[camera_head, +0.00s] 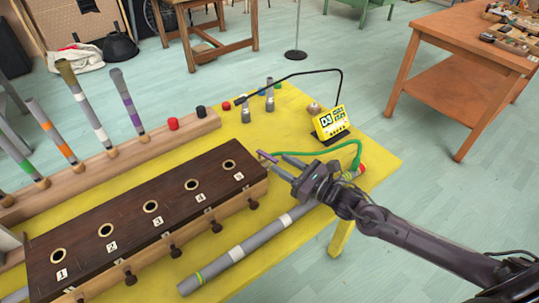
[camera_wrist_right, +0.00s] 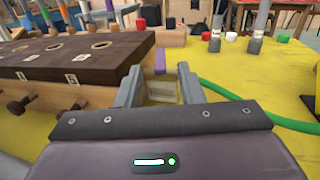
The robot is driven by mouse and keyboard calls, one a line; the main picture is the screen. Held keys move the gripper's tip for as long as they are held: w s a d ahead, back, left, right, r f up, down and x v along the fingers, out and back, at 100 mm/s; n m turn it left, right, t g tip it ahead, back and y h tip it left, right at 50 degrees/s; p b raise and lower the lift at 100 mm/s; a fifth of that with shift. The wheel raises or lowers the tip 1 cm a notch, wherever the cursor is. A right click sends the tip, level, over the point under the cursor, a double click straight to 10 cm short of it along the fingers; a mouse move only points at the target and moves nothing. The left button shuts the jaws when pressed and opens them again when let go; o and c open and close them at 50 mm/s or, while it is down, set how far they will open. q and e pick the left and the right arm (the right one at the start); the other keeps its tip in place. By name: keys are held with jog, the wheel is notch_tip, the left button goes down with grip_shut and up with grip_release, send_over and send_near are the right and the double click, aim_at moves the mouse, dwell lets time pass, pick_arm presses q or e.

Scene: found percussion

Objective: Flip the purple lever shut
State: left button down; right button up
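The purple lever (camera_head: 266,156) is a short bar at the right end of the dark wooden box with numbered holes (camera_head: 130,215). In the right wrist view the purple lever (camera_wrist_right: 160,62) stands out at the box's end, between the two fingertips in the picture. My right gripper (camera_head: 278,163) is open, its fingertips close to the lever; it also shows open in the right wrist view (camera_wrist_right: 158,82). I cannot tell whether a finger touches the lever. My left gripper is not in view.
A grey tube (camera_head: 245,247) lies in front of the box on the yellow table (camera_head: 375,150). A green hose (camera_head: 350,150) curves behind my right gripper. A yellow device with a display (camera_head: 331,123) stands farther back. Banded tubes stand in a wooden rack (camera_head: 150,147) behind the box.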

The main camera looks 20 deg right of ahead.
aim_at(272, 158)
jog(key=x, duration=0.4)
jog(key=shift+w+a, duration=0.2)
jog(key=shift+w, duration=0.15)
grip_shut()
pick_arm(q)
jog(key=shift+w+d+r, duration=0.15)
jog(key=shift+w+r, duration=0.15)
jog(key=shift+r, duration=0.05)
pick_arm(e)
jog(key=shift+a, duration=0.1)
